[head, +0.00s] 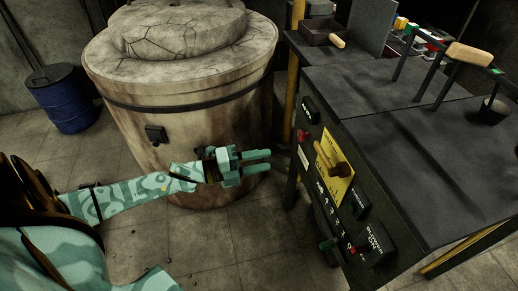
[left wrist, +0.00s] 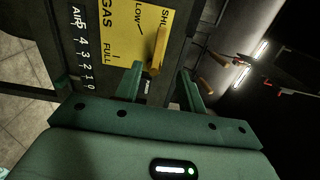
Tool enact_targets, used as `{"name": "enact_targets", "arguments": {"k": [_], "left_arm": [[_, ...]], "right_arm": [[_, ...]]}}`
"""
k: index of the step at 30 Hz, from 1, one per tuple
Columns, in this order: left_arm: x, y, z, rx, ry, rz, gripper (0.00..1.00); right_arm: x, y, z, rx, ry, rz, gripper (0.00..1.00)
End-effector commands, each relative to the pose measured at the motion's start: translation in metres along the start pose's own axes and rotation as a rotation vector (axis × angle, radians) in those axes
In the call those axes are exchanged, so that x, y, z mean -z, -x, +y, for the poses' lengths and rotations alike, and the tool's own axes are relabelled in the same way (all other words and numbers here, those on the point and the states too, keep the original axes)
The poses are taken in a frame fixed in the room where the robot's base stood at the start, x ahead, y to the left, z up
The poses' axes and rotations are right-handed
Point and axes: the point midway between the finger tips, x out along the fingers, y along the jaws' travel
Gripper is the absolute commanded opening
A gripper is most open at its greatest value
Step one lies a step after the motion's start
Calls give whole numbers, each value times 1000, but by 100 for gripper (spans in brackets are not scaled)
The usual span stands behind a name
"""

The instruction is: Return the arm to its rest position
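My left gripper (head: 268,161) points to the right in the head view, in front of the round furnace (head: 180,100) and left of the control panel (head: 322,172). Its two fingers are apart with nothing between them. The left wrist view shows the same open fingers (left wrist: 160,84) facing the yellow gas plate (left wrist: 118,35) and its wooden-handled lever (left wrist: 157,50). In the head view the lever (head: 343,169) is right of the fingertips, with a visible gap. My right gripper is not in view.
A blue barrel (head: 65,100) stands at the left wall. Floor (head: 215,245) below my left arm is mostly clear.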

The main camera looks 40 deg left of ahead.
Motion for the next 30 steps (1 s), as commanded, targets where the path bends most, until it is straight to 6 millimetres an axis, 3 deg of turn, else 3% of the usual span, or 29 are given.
{"name": "enact_targets", "arguments": {"k": [10, 12, 14, 16, 18, 20, 23, 26, 29, 30], "left_arm": [[0, 0, 0, -3, 20, -3, 40], [-9, 1, 8, -33, 83, -44, 40], [-29, 10, 29, -91, 155, -123, 40], [-54, 29, 67, -166, 269, -255, 40], [-72, 60, 114, -248, 421, -423, 40], [-74, 94, 156, -318, 557, -572, 40], [-53, 155, 222, -429, 765, -798, 40], [-7, 214, 275, -539, 943, -994, 40], [57, 269, 314, -654, 1092, -1165, 40], [87, 289, 325, -700, 1145, -1225, 40]], "right_arm": [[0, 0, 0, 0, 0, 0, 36], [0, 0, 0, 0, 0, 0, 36], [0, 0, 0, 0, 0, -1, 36], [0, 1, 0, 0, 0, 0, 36], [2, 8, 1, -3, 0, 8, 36], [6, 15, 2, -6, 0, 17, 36], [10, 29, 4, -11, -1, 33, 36], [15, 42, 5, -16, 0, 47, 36], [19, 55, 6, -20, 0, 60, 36], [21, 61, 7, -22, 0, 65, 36]]}}
